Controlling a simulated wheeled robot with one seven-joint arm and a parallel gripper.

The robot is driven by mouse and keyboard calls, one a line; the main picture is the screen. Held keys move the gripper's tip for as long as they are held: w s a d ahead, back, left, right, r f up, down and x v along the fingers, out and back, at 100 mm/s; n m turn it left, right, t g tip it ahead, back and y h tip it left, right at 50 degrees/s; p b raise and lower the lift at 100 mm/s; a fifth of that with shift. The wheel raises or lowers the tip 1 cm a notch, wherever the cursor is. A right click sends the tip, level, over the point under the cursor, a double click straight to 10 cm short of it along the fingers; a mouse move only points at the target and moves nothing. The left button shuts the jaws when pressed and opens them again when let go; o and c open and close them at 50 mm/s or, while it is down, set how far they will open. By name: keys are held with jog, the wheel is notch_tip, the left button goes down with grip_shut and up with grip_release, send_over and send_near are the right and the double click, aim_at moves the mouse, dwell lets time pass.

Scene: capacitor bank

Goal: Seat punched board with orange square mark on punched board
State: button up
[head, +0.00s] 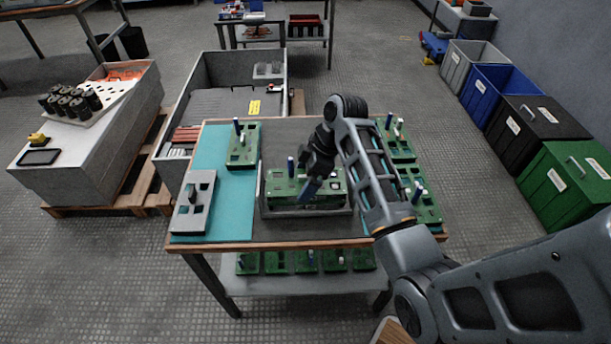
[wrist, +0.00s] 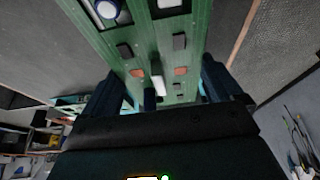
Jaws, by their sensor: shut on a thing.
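My gripper (head: 309,188) reaches down over the grey tray (head: 308,211) in the middle of the table. In the wrist view its two dark fingers stand on either side of a green punched board (wrist: 153,50), and it is shut on this board. The board has small orange squares (wrist: 180,71), a white post (wrist: 158,84) and rectangular holes. In the head view green board (head: 280,188) shows at the tray, with a blue post at its left. My gripper and arm hide part of it. I cannot tell whether a second board lies underneath, or whether they touch.
Another green board (head: 243,147) with posts lies at the table's back left, and a grey punched plate (head: 193,202) at the front left. More green boards (head: 396,140) line the right edge, partly behind my arm. Several boards lie on the lower shelf (head: 300,285). The teal mat (head: 226,200) has free room.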

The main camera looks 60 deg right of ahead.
jog(key=shift+f, duration=0.5)
dwell(0.8)
jog(key=o, duration=0.8)
jog(key=v, duration=0.7)
jog(key=shift+s+r, duration=0.15)
jog(key=shift+r, duration=0.2)
